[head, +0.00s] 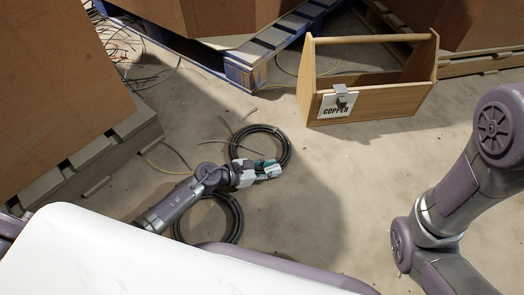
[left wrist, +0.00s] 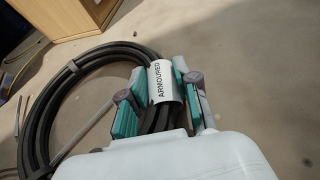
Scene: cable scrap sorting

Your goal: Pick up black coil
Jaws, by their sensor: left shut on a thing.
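A black coil (head: 288,148) lies on the floor in front of the wooden box in the head view. It also fills the left part of the left wrist view (left wrist: 69,72), with a white tag reading ARMOURED (left wrist: 163,88) wrapped around its strands. My left gripper (head: 262,171) is at the coil's near edge. In the left wrist view its teal-padded fingers (left wrist: 166,84) are shut on the coil at the tag, one on each side. A second black coil (head: 240,218) lies nearer, partly hidden by my left arm and a white surface. My right gripper is out of view.
A wooden box with a COPPER sign (head: 366,102) stands behind the coil. A blue pallet (head: 245,69) with a large brown carton is at the back. Another pallet (head: 113,150) and carton are at left. Loose wires lie around. Floor right of the coil is clear.

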